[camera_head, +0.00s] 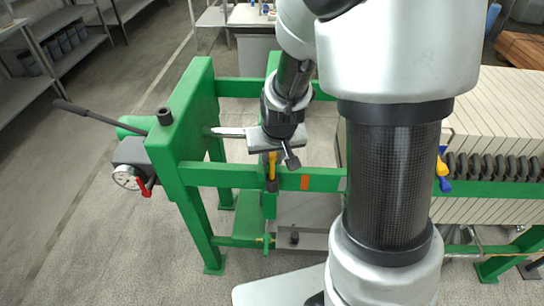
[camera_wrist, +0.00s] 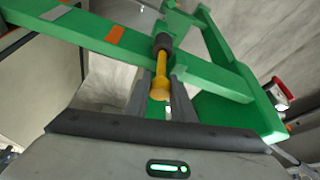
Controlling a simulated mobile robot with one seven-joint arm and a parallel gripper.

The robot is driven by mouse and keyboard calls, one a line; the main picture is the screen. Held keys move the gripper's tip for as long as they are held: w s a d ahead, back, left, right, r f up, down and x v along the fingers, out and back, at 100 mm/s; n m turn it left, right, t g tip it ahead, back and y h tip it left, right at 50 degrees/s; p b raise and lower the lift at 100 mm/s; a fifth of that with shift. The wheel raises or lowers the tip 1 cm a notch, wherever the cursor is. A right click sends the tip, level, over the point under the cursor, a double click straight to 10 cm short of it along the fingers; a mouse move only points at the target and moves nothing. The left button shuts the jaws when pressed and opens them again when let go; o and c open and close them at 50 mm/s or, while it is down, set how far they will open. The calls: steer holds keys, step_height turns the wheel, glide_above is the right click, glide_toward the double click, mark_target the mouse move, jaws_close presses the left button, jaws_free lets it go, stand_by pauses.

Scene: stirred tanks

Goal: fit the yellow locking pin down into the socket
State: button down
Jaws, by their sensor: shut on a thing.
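The yellow locking pin (camera_head: 272,163) hangs below my gripper (camera_head: 275,151), over the green rail of the frame. In the wrist view the pin (camera_wrist: 161,70) shows its rounded yellow head between the two grey fingers of my gripper (camera_wrist: 160,86), which is shut on it. The dark socket (camera_head: 271,185) is at the rail, right below the pin; it also shows in the wrist view (camera_wrist: 162,42) at the pin's far end. The pin's tip meets the socket's outline in both views. I cannot tell whether the tip is inside it or just above.
The green frame (camera_head: 199,130) surrounds the work, with an orange mark (camera_head: 305,182) on the rail. A red-handled gauge unit (camera_head: 127,178) and a dark lever (camera_head: 85,113) stand at left. Pale plates (camera_head: 500,110) stack at right. The floor at left is clear.

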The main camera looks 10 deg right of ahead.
steer(key=shift+f+b, duration=0.4)
steer(key=shift+f, duration=0.1)
steer(key=c, duration=1.4)
jaws_free()
steer(key=shift+c, duration=0.2)
steer(key=p+v, duration=0.4)
steer(key=v, duration=1.3)
steer(key=shift+r, duration=0.3)
steer(key=shift+r, duration=0.1)
steer(key=s+r+t+p, duration=0.1)
steer(key=s+r+p, duration=0.3)
steer(key=s+r, duration=0.8)
steer(key=shift+r+n, duration=0.3)
steer(key=shift+r, duration=0.05)
